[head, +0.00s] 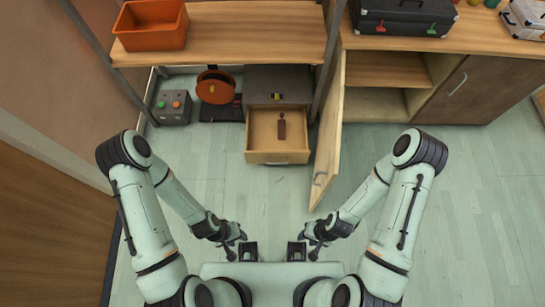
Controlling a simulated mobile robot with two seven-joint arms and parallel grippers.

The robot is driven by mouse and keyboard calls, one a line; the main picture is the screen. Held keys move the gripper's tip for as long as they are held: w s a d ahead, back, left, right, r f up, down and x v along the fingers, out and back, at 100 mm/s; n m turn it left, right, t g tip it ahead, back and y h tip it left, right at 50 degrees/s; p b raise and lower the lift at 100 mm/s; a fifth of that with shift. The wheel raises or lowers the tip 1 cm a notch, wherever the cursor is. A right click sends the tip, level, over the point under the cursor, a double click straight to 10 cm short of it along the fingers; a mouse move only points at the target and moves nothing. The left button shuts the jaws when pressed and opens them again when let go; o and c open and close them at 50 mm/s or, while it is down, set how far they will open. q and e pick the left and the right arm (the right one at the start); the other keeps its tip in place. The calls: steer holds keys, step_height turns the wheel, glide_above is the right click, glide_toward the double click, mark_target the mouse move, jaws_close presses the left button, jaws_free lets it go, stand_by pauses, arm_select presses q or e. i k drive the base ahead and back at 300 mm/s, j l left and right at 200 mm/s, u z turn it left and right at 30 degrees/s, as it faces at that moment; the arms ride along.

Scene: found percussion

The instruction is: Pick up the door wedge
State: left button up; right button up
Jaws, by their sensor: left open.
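A small brown piece that looks like the door wedge (282,129) lies in the open wooden drawer (262,145), near the middle of its floor. My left gripper (248,251) is open and empty, low in the picture and well short of the drawer. My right gripper (296,251) is beside it to the right, also apart from the drawer, and too small here to show its jaw gap. Nothing shows in either gripper.
A grey cabinet (282,80) holds the drawer under a wooden shelf (240,30). An open cabinet door (328,140) stands just right of the drawer. A grey button box (172,106) and an orange reel (215,86) are to the left. Floor in front is clear.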

mark_target(281, 123)
steer(key=i+j+u, duration=0.4)
steer(key=i, duration=0.35)
steer(key=i+j+u, duration=0.2)
steer(key=i, duration=0.2)
